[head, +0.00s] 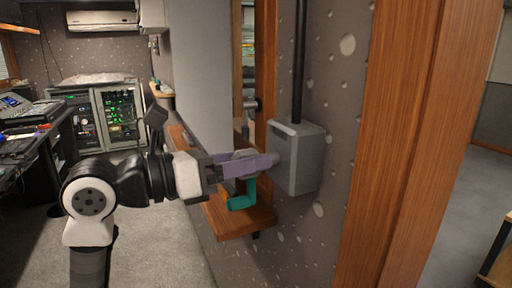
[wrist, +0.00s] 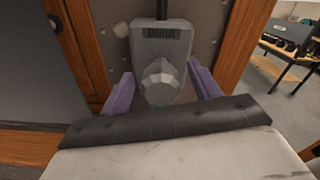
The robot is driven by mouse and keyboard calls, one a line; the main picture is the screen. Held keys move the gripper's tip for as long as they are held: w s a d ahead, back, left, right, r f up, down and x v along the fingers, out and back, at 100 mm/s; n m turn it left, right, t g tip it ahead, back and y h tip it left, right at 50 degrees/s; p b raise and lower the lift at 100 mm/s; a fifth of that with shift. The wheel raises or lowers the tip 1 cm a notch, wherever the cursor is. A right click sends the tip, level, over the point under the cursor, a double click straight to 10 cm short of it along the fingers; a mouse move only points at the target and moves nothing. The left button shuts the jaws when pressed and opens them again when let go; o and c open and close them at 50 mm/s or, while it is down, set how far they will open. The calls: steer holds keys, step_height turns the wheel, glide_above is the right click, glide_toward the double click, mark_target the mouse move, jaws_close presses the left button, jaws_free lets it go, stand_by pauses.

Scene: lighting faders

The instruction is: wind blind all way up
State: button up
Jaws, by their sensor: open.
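A grey box (head: 296,158) is fixed to the speckled wall, with a dark rod (head: 299,62) running up from it. In the wrist view the box (wrist: 171,37) reads "Blind" and has a faceted grey knob (wrist: 161,80) on its front. My gripper (head: 266,161) is open at the box's front. In the wrist view its purple fingers (wrist: 158,86) stand on either side of the knob, apparently apart from it. A teal handle-like piece (head: 243,196) shows below my fingers in the head view; I cannot tell what it is attached to. The blind itself is not clearly visible.
A wooden ledge (head: 236,220) juts out below the box. A wide wooden post (head: 405,140) stands to the right. An equipment rack (head: 112,112) and desk (head: 30,135) are at the far left. Grey floor (head: 160,245) lies open left of the ledge.

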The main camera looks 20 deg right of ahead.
steer(key=shift+w+d, duration=0.1)
steer(key=shift+d, duration=1.2)
jaws_close()
